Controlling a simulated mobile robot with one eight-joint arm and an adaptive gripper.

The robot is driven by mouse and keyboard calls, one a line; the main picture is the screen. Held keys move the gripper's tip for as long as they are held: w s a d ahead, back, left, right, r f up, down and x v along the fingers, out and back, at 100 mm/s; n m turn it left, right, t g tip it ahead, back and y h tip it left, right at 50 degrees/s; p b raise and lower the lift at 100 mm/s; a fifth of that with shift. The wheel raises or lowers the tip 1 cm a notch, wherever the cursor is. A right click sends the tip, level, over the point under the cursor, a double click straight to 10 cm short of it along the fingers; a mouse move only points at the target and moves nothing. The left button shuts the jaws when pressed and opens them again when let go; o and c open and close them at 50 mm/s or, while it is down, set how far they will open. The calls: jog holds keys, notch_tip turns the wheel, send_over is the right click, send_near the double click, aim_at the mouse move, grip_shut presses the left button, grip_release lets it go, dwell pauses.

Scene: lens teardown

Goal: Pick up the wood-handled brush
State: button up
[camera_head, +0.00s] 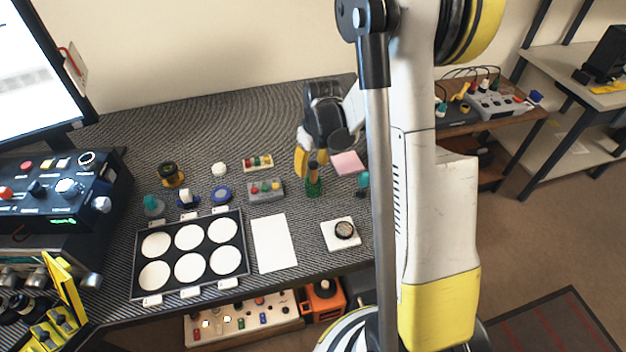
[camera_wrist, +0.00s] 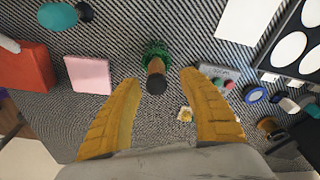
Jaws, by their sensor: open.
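The wood-handled brush (camera_head: 313,188) stands on the dark striped table below my gripper in the head view. In the wrist view, the brush (camera_wrist: 155,68) shows green bristles at the far end and a short wood handle with a dark round end towards the camera. It looks roughly upright. My gripper (camera_head: 311,163) is open, its yellow fingers pointing down over the brush. In the wrist view, the fingers of my gripper (camera_wrist: 157,76) lie to either side of the handle, with visible gaps. The handle is partly hidden by the fingers in the head view.
A grey button box (camera_head: 266,190) stands to the left. A white sheet (camera_head: 274,243), a six-disc tray (camera_head: 247,262) and a white square (camera_head: 331,244) lie nearer the front edge.

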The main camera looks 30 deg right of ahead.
aim_at(312, 174)
jog(key=f+b, duration=0.1)
jog(key=f, duration=0.1)
jog(key=f+b, duration=0.1)
jog(key=f, duration=0.1)
jog(key=shift+w+d+f, duration=0.2)
jog(key=shift+r, duration=0.1)
jog(key=shift+c, duration=0.5)
grip_shut()
